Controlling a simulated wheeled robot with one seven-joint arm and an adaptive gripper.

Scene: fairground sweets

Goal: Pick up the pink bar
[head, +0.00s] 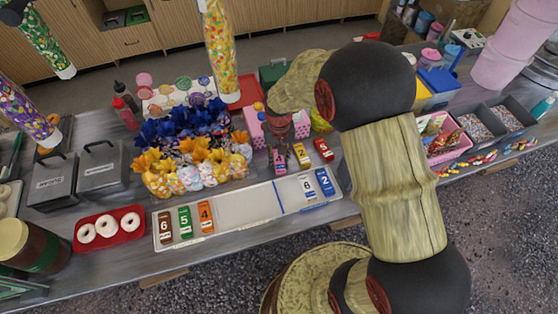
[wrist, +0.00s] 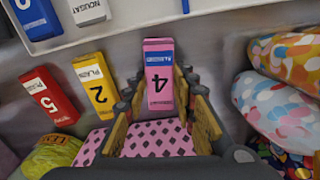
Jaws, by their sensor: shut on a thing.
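The pink bar (wrist: 158,70), marked 4 with a blue end, stands out between my gripper's fingers (wrist: 160,88) in the wrist view. My gripper is shut on it. In the head view my gripper (head: 279,140) reaches down from above, and the pink bar (head: 280,161) shows at its tips. The yellow bar (head: 301,155) and red bar (head: 323,149) lie just to the right of it in the head view. Whether the pink bar touches the counter, I cannot tell.
A long white tray (head: 245,205) in front holds brown, green and orange bars at its left, white and blue at its right. Wrapped sweet bags (head: 190,175) stand close left of my gripper. A pink dotted container (wrist: 150,139) is close behind it.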

